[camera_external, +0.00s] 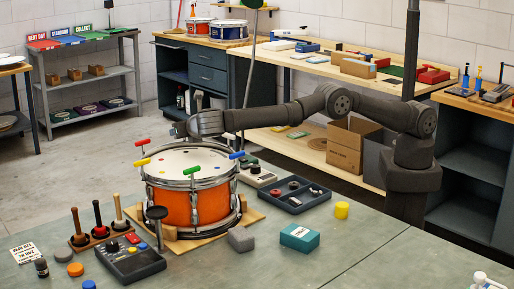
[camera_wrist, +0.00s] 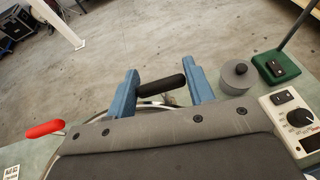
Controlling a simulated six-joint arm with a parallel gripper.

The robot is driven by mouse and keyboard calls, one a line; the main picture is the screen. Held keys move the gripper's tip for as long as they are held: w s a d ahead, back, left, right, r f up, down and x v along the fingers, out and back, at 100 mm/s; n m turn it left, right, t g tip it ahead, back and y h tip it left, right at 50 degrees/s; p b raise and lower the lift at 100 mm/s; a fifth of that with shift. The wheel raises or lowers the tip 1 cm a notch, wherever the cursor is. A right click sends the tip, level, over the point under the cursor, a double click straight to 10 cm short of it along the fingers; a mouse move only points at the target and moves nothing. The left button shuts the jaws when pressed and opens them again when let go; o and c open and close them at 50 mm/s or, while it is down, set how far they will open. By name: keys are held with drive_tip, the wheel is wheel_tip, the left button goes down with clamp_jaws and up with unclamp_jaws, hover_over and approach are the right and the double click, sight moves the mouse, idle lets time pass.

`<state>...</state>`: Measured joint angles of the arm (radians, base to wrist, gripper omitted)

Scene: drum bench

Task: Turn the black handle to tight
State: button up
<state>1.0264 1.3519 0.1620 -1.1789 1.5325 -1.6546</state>
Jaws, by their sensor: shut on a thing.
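The black handle (camera_wrist: 163,86) lies between the two blue fingers of my gripper (camera_wrist: 160,80) in the wrist view, and my gripper is shut on it. In the external view my gripper (camera_external: 180,130) is at the far rim of the orange drum (camera_external: 174,206), where it hides the black handle. Other handles stand around the drum's rim: red (camera_external: 142,142), yellow (camera_external: 142,162), green (camera_external: 191,170) and blue (camera_external: 237,155). The red handle also shows at the left of the wrist view (camera_wrist: 44,129). I cannot tell how tight the black handle is.
The drum stands on a wooden base (camera_external: 255,213) on the grey bench. A black tray (camera_external: 293,196), a teal box (camera_external: 299,237), a grey block (camera_external: 240,239) and a dark control box (camera_external: 131,260) surround it. A grey cylinder (camera_wrist: 236,79) is right of my fingers in the wrist view.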

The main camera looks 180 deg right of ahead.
drive_tip(key=shift+w+a+r+y, duration=0.1)
drive_tip(key=shift+w+r+y, duration=0.1)
drive_tip(key=shift+w+y, duration=0.1)
idle(1.6)
drive_tip(key=o, duration=0.9)
drive_tip(key=shift+o, duration=0.3)
drive_tip(key=shift+s+f, duration=0.1)
drive_tip(key=shift+s, duration=0.05)
drive_tip(key=shift+h, duration=0.4)
drive_tip(key=shift+s+n+t+h, duration=0.15)
drive_tip(key=shift+n+t+h, duration=0.55)
drive_tip(key=shift+n, duration=0.2)
